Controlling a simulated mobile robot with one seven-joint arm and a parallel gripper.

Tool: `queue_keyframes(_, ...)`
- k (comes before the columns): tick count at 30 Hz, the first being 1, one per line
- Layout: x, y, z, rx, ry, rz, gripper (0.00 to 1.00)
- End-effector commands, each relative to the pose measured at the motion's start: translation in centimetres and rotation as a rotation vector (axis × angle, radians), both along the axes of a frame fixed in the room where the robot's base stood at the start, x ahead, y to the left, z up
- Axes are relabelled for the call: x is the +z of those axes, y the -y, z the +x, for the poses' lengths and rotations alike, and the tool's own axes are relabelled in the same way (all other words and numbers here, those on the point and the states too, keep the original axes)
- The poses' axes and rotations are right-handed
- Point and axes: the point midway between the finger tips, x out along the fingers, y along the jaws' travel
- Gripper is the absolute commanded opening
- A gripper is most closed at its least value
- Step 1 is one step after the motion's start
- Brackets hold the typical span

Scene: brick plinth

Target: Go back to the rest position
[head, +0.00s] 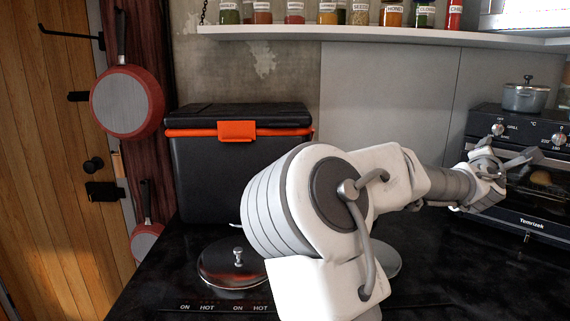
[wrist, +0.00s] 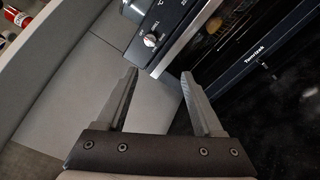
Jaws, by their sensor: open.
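My gripper (head: 530,160) is at the right of the head view, in front of the black oven (head: 545,205). In the wrist view my gripper (wrist: 160,95) shows its two fingers apart with nothing between them. The oven (wrist: 262,45) fills the upper right of that view, with its glass door and a control knob in sight. The fingers look apart from the oven, though the exact gap is hard to judge. My arm stretches across the head view from bottom centre to the right.
A black cooler with an orange latch (head: 237,131) stands at the back left. A lidded pan (head: 232,265) is on the dark hob beside my arm. A grey pot (head: 526,97) sits on the oven. A shelf (head: 380,33) holds several jars. A red pan (head: 127,101) hangs left.

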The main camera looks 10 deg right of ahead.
Motion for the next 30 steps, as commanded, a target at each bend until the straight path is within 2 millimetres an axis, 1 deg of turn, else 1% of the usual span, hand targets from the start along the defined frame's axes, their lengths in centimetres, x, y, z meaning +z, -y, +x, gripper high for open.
queue_keyframes(1, -1.4, 0.6, -0.6, -0.015, 0.023, 0.069, 0.69)
queue_keyframes(2, -2.4, 0.8, -1.0, -0.025, 0.036, 0.119, 0.69)
queue_keyframes(4, -5.2, 1.1, -1.8, -0.054, 0.077, 0.258, 0.69)
queue_keyframes(7, -9.5, 0.5, -2.9, -0.098, 0.14, 0.483, 0.69)
queue_keyframes(9, -12.1, -0.6, -3.5, -0.126, 0.178, 0.635, 0.69)
queue_keyframes(11, -14.0, -2.0, -3.9, -0.148, 0.209, 0.76, 0.69)
queue_keyframes(12, -15.1, -3.0, -4.2, -0.165, 0.226, 0.841, 0.69)
queue_keyframes(14, -16.4, -4.8, -4.5, -0.184, 0.249, 0.957, 0.69)
queue_keyframes(15, -17.2, -6.2, -4.7, -0.197, 0.261, 1.032, 0.69)
queue_keyframes(17, -18.1, -8.3, -5.1, -0.215, 0.277, 1.14, 0.69)
queue_keyframes(18, -18.4, -9.8, -5.4, -0.227, 0.284, 1.209, 0.69)
queue_keyframes(20, -18.8, -12.2, -5.9, -0.244, 0.292, 1.306, 0.69)
queue_keyframes(21, -19.0, -13.8, -6.3, -0.255, 0.293, 1.368, 0.69)
queue_keyframes(23, -18.9, -16.3, -7.0, -0.27, 0.295, 1.454, 0.69)
queue_keyframes(24, -18.8, -17.9, -7.6, -0.28, 0.292, 1.508, 0.69)
queue_keyframes(26, -18.5, -20.3, -8.5, -0.295, 0.285, 1.581, 0.69)
queue_keyframes(27, -18.3, -21.9, -9.1, -0.306, 0.28, 1.627, 0.69)
queue_keyframes(29, -17.8, -24.3, -10.3, -0.322, 0.268, 1.685, 0.69)
queue_keyframes(30, -17.5, -25.8, -11.2, -0.332, 0.259, 1.72, 0.69)
